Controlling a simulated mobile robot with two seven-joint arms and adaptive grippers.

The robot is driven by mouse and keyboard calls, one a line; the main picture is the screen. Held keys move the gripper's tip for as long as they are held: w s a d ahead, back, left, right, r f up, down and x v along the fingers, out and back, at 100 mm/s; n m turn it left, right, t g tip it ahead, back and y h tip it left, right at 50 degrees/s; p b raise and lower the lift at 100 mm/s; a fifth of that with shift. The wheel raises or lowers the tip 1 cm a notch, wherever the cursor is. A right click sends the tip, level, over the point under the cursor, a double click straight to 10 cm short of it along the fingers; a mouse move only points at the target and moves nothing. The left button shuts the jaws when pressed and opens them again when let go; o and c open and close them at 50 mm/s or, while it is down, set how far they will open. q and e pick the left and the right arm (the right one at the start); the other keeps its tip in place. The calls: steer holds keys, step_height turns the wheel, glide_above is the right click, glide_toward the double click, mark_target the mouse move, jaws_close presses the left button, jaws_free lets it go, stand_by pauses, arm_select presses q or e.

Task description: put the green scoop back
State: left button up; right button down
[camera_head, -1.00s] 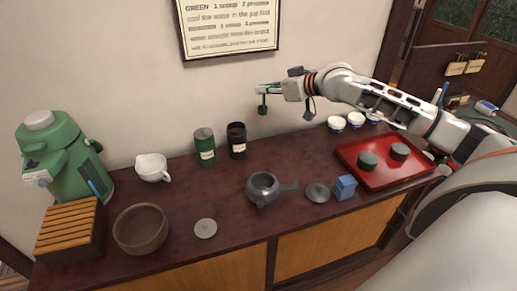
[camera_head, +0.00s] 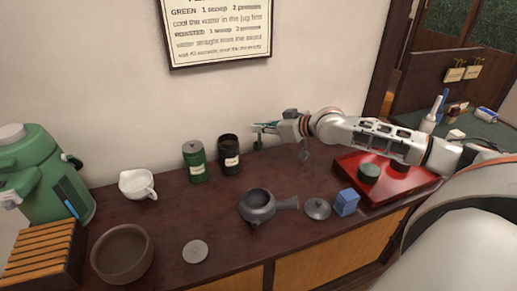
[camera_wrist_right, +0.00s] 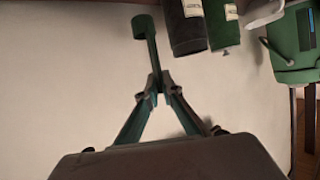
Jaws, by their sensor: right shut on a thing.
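My right gripper (camera_head: 265,129) is shut on the green scoop and holds it in the air to the right of the canisters, by the wall. In the right wrist view the gripper (camera_wrist_right: 156,82) pinches the end of the scoop's handle. The scoop's round green cup (camera_wrist_right: 146,25) is at the far end, apart from the canisters. The black canister (camera_head: 230,158) stands upright with a dark top that looks open. The green canister (camera_head: 195,165) stands upright to its left. In the right wrist view the black canister (camera_wrist_right: 185,28) is nearest the scoop. My left gripper is out of view.
A grey teapot (camera_head: 257,207), its lid (camera_head: 317,209), a blue block (camera_head: 346,202) and a grey disc (camera_head: 195,251) are on the counter. A white jug (camera_head: 136,185), brown bowl (camera_head: 121,254) and green dispenser (camera_head: 40,180) stand left. A red tray (camera_head: 383,196) is right.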

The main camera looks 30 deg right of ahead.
mark_target(261, 146)
step_height(261, 146, down, 2)
steer(key=shift+f, duration=0.45)
steer(key=shift+f+b, duration=0.65)
steer(key=shift+f, duration=1.7)
steer(key=shift+f, duration=0.25)
steer(key=c, duration=2.2)
jaws_free()
steer(key=shift+c, duration=0.2)
steer(key=shift+r, duration=0.1)
